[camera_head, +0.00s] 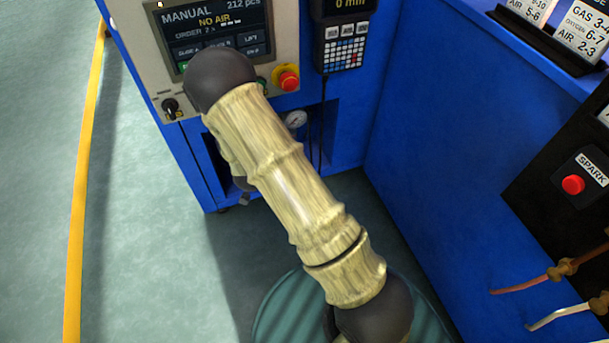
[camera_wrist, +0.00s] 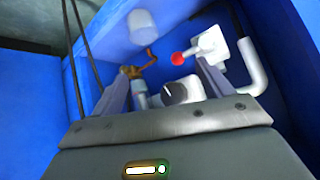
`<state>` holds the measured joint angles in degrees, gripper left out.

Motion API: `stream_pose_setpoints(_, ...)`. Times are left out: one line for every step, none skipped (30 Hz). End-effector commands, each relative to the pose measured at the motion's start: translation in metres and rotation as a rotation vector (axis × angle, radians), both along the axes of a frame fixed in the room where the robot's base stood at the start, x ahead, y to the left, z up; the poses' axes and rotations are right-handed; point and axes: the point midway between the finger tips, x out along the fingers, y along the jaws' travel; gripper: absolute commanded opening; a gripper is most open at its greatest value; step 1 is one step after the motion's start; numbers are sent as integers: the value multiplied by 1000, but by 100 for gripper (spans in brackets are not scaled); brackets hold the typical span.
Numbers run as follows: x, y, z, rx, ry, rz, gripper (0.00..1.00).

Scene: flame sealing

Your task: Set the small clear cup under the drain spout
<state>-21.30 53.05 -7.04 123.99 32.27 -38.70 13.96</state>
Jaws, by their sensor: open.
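My gripper (camera_wrist: 165,68) shows only in the wrist view. Its two grey fingers stand apart, with nothing held between them. Beyond the fingers, toward the upper left, is a small whitish, cup-like cylinder (camera_wrist: 143,27) against a blue wall; I cannot tell for sure whether it is the clear cup. A bent brass fitting (camera_wrist: 148,61) is close to it, below it in the picture; it may be the drain spout. I cannot tell whether the two touch. In the head view neither cup nor spout can be made out, and my gripper is out of frame.
In the wrist view, a red knob (camera_wrist: 178,58), a dark dial (camera_wrist: 183,91) and a grey bent pipe (camera_wrist: 257,75) sit around the fingertips. The head view shows a control screen (camera_head: 215,30), a red stop button (camera_head: 287,79) and a blue cabinet wall (camera_head: 450,150).

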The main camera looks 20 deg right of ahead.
Motion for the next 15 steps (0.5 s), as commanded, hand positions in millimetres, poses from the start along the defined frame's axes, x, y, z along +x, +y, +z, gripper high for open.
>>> stream_pose_setpoints(-3,-2,18,23,26,15,78)
stream_pose_setpoints(-7,-3,26,34,47,27,78)
stream_pose_setpoints(-12,-3,36,48,75,47,78)
stream_pose_setpoints(-17,-4,44,57,95,62,78)
stream_pose_setpoints(-21,-5,52,67,114,77,78)
stream_pose_setpoints(-28,-6,63,76,139,98,78)
stream_pose_setpoints(-34,-7,71,82,158,115,78)
stream_pose_setpoints(-40,-8,79,88,178,131,78)
stream_pose_setpoints(-48,-10,89,94,202,153,78)
stream_pose_setpoints(-55,-11,97,98,220,171,78)
stream_pose_setpoints(-62,-13,104,100,238,188,78)
stream_pose_setpoints(-72,-16,114,102,264,211,78)
stream_pose_setpoints(-80,-18,121,102,281,230,78)
stream_pose_setpoints(-88,-20,128,101,299,247,78)
stream_pose_setpoints(-100,-23,137,99,322,270,78)
